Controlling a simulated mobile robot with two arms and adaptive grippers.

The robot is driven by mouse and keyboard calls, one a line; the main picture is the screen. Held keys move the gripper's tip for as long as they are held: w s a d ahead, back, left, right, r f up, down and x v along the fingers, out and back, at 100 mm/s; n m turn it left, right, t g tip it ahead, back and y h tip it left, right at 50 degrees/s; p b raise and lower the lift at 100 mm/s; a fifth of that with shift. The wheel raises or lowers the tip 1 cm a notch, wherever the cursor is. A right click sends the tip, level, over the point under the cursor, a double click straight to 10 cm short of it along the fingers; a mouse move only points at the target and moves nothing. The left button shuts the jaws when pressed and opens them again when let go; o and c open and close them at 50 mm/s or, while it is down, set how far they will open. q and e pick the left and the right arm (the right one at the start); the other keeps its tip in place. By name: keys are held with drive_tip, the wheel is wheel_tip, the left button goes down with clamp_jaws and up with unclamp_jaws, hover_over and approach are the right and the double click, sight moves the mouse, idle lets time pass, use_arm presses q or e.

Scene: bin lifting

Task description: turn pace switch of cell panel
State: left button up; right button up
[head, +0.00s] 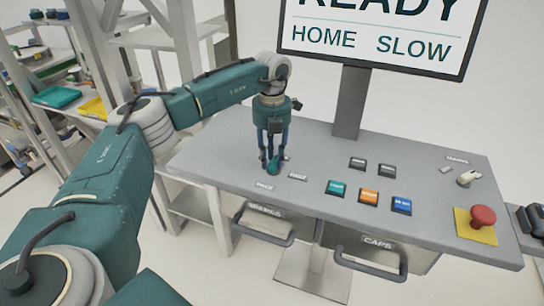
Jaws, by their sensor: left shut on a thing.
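The cell panel (225,151) is a grey sloped desk top in the head view. My left arm reaches in from the left, and my left gripper (272,163) points down over the panel's left part. It is shut on the teal pace switch (273,169), a small knob partly hidden by the fingers. A label reading PACE (264,187) lies just in front of it, and another label (298,177) lies to its right. The screen (378,32) above the panel reads READY, HOME and SLOW.
Teal, orange and blue buttons (369,196) and two dark buttons sit mid-panel. A red mushroom button (482,216) on a yellow plate and a pale selector (467,178) are at the right. Drawers (264,222) with handles hang below. Shelving with bins (56,97) stands at the left.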

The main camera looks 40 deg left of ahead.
sight(271, 161)
use_arm(q)
drive_tip(key=shift+w+a+r+n, duration=0.1)
drive_tip(key=shift+r+n, duration=0.1)
drive_tip(key=shift+n, duration=0.1)
drive_tip(key=o, duration=0.9)
drive_tip(key=shift+o, duration=1.3)
drive_tip(key=shift+f, duration=0.1)
wheel_tip(271, 161, up, 12)
